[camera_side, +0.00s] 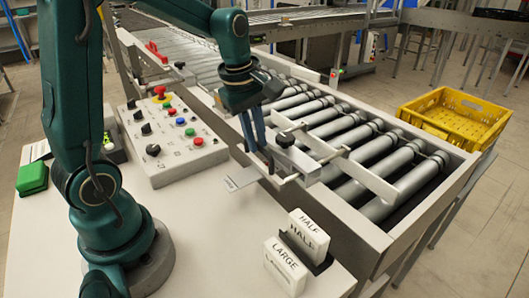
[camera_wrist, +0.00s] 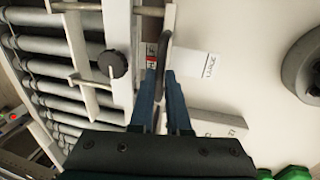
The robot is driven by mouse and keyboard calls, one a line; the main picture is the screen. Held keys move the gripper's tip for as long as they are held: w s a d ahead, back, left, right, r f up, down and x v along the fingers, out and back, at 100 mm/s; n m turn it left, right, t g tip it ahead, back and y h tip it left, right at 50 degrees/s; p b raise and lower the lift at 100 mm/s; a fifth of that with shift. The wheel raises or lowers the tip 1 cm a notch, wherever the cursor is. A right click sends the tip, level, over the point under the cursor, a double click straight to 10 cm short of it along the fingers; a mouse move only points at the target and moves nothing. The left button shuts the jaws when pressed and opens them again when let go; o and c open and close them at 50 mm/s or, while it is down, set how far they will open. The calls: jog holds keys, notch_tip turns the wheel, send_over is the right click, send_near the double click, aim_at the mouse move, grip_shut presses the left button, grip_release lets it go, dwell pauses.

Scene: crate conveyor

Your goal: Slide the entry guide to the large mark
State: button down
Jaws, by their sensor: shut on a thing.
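The entry guide (camera_side: 365,180) is a pale metal rail lying over the rollers, with crossing rods and a black knob. The knob (camera_wrist: 113,64) shows clearly in the wrist view. My gripper (camera_side: 268,165) reaches down at the frame's near edge, beside the guide's bracket. In the wrist view my gripper (camera_wrist: 164,80) is shut on a dark upright handle (camera_wrist: 163,48). A white plate lettered LARGE (camera_wrist: 197,65) lies just right of the fingers. A small red mark (camera_wrist: 152,62) shows left of them. The side view shows the plate (camera_side: 241,178) too small to read.
A control panel (camera_side: 170,140) with buttons and knobs stands left of my gripper. White blocks lettered HALF (camera_side: 309,230) and LARGE (camera_side: 285,266) stand at the table's front. A yellow crate (camera_side: 455,115) is beyond the rollers at right.

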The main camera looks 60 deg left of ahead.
jog(key=s, duration=1)
jog(key=shift+s, duration=0.25)
jog(key=c, duration=0.9)
grip_release()
jog(key=r, duration=0.3)
jog(key=s+r, duration=0.1)
jog(key=r, duration=0.1)
